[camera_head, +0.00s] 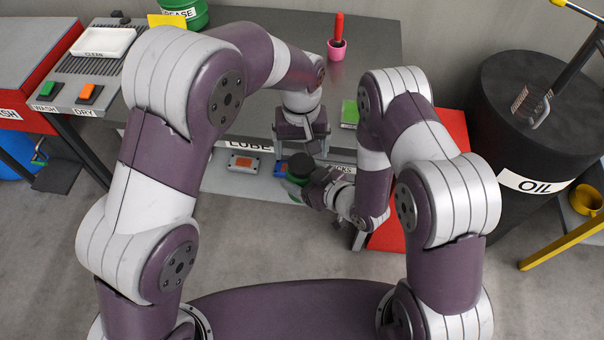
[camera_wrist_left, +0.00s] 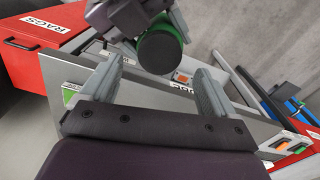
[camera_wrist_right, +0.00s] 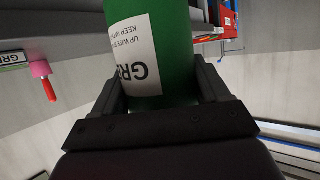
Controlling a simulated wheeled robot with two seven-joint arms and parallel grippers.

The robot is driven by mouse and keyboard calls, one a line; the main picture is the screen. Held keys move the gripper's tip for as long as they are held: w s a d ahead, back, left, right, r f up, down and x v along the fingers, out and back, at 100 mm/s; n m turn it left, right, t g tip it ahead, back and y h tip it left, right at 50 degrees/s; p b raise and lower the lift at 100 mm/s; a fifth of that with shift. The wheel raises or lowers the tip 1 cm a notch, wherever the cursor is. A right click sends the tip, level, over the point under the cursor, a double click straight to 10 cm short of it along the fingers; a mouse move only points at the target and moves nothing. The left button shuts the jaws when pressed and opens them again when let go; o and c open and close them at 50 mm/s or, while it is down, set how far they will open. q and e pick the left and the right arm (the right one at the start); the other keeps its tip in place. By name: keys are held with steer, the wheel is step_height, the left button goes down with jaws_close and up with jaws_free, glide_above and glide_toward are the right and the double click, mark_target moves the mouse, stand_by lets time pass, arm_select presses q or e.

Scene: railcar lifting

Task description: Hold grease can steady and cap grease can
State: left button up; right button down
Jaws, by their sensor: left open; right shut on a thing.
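The green grease can (camera_head: 291,188) is below the workbench's front edge. My right gripper (camera_head: 308,188) is shut on it from the right in the head view. The right wrist view shows the can (camera_wrist_right: 178,50) between the fingers, its white label upside down in the picture. The can's end is a dark round face (camera_wrist_left: 159,52) in the left wrist view; I cannot tell whether this is a cap. My left gripper (camera_head: 301,150) is open, pointing down just above that face. Its fingers (camera_wrist_left: 155,75) stand apart, with the face beyond the gap.
A larger green container labelled as grease (camera_head: 184,14) stands on the workbench (camera_head: 375,50) at the back. A pink cup with a red handle (camera_head: 337,48) and a green item (camera_head: 349,113) are also there. A black oil drum (camera_head: 540,110) stands right. A red cabinet (camera_head: 30,50) stands left.

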mark_target(302, 163)
arm_select(q)
steer(key=shift+w, duration=0.1)
steer(key=shift+c, duration=0.5)
step_height(302, 163, up, 4)
steer(key=n, duration=0.6)
steer(key=shift+f+n, duration=0.25)
steer(key=shift+n, duration=0.15)
steer(key=shift+f, duration=0.1)
step_height(302, 163, down, 8)
steer(key=shift+r, duration=0.1)
